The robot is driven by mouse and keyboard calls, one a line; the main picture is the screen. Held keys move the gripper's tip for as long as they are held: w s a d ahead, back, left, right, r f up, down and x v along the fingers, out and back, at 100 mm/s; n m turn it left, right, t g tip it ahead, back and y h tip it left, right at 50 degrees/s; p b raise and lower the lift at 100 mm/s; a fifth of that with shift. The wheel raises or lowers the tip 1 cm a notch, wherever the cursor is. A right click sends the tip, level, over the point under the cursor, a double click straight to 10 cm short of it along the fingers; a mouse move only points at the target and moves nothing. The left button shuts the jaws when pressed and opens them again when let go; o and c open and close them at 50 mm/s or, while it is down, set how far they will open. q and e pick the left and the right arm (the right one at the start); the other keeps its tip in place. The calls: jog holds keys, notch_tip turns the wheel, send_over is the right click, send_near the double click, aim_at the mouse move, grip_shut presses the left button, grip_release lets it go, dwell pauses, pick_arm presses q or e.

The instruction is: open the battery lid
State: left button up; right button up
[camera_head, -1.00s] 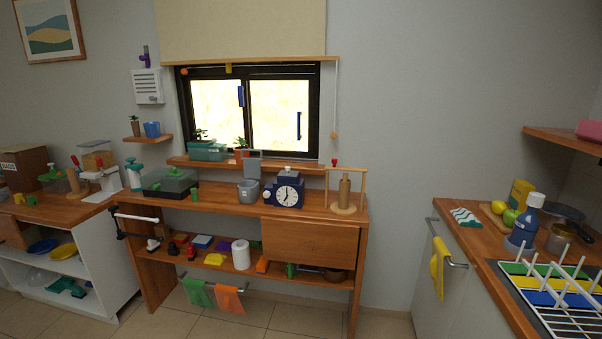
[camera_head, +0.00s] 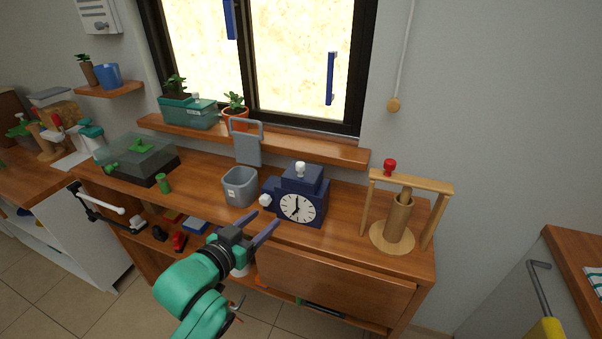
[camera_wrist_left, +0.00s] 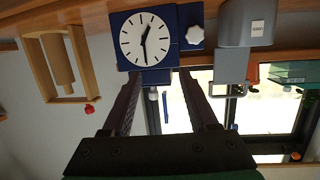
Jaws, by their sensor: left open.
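A dark blue clock (camera_head: 300,205) with a white round face stands on the wooden shelf unit. It has a white knob (camera_head: 265,200) on its left side and a pale knob on its raised top. The clock appears upside down in the left wrist view (camera_wrist_left: 146,42), where its white side knob (camera_wrist_left: 195,35) also shows. I cannot make out a battery lid. My left gripper (camera_head: 260,220) is open and empty, in front of the clock and slightly to its left. In the left wrist view its two fingers (camera_wrist_left: 160,76) point toward the clock. My right gripper is not in view.
A grey bin (camera_head: 240,188) with a raised lid stands left of the clock. A wooden frame with a cylinder (camera_head: 398,218) stands right of it. A window ledge (camera_head: 260,140) with plants runs behind. Free shelf top lies between the clock and the wooden frame.

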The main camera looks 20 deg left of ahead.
pick_arm(q)
notch_tip(320, 180, up, 7)
jog(key=d+t+h, duration=0.2)
jog(key=b, duration=0.2)
send_near(298, 169)
jog(key=w, duration=0.2)
jog(key=shift+m, duration=0.4)
jog(key=x, duration=0.4)
jog(key=p+x, duration=0.1)
jog(key=x, duration=0.4)
jog(key=shift+w+d, duration=0.15)
jog(key=shift+d, duration=0.15)
grip_shut()
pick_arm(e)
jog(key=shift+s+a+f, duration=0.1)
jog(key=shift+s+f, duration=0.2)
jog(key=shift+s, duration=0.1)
